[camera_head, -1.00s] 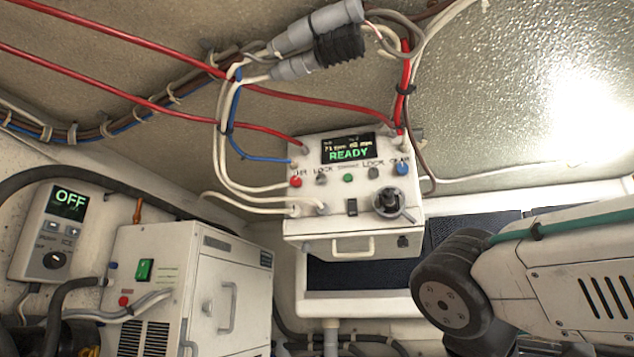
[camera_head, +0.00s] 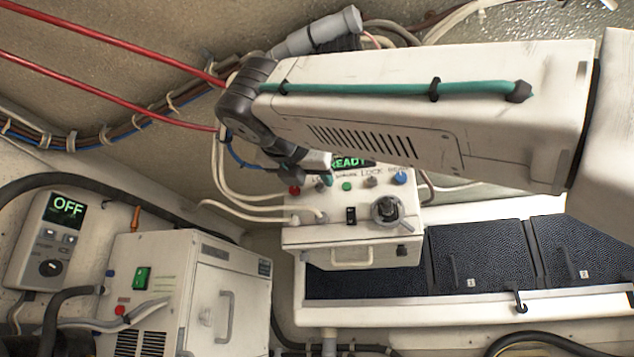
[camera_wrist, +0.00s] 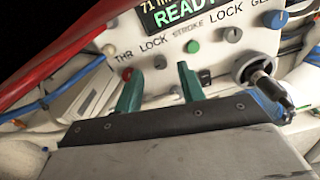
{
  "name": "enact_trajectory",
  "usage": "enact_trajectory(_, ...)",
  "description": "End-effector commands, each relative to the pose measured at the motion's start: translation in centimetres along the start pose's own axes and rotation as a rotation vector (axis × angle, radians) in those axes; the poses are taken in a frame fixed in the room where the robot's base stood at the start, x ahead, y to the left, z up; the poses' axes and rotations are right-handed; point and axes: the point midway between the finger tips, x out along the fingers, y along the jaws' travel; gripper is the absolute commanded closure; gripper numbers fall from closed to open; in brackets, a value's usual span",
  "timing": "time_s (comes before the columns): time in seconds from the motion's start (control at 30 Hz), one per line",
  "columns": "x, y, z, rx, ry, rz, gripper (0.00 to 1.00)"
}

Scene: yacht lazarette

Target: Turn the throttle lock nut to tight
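The white control box (camera_head: 300,240) carries a row of knobs marked THR, LOCK, STROKE, LOCK and GEAR. The throttle lock nut sits under the left LOCK label, between the red THR knob (camera_wrist: 126,74) and the green button (camera_wrist: 194,46). I cannot make out its setting; my gripper largely covers that spot in the head view. My gripper (camera_wrist: 158,76) shows two green fingers spread apart, empty, in front of the panel's left part. In the head view my gripper (camera_head: 326,178) is near the box's upper left. The other grey lock knob (camera_wrist: 232,35) is right of the green button.
A blue GEAR knob (camera_head: 399,178) and a black lever (camera_head: 386,208) are on the panel's right. A lit READY display (camera_wrist: 180,12) is above the knobs. White cables (camera_head: 225,190) and red cables (camera_head: 110,95) run at left. Dark storage panels (camera_head: 480,255) lie right.

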Motion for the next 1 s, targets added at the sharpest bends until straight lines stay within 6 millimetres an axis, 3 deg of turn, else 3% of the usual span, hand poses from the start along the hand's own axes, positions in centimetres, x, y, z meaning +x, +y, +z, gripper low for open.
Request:
enact_trajectory(0.2, 2.4, -0.1, 0.0, 0.000, 0.000, -0.002, 0.61)
enact_trajectory(0.5, 2.8, -0.1, 0.0, 0.001, 0.001, 0.000, 0.61)
enact_trajectory(0.53, 2.8, -0.1, 0.0, 0.001, 0.001, 0.000, 0.63)
enact_trajectory(0.67, 2.7, -0.1, 0.0, 0.001, 0.001, 0.000, 0.99)
enact_trajectory(1.0, 2.7, 0.0, 0.0, 0.025, 0.001, 0.000, 1.00)
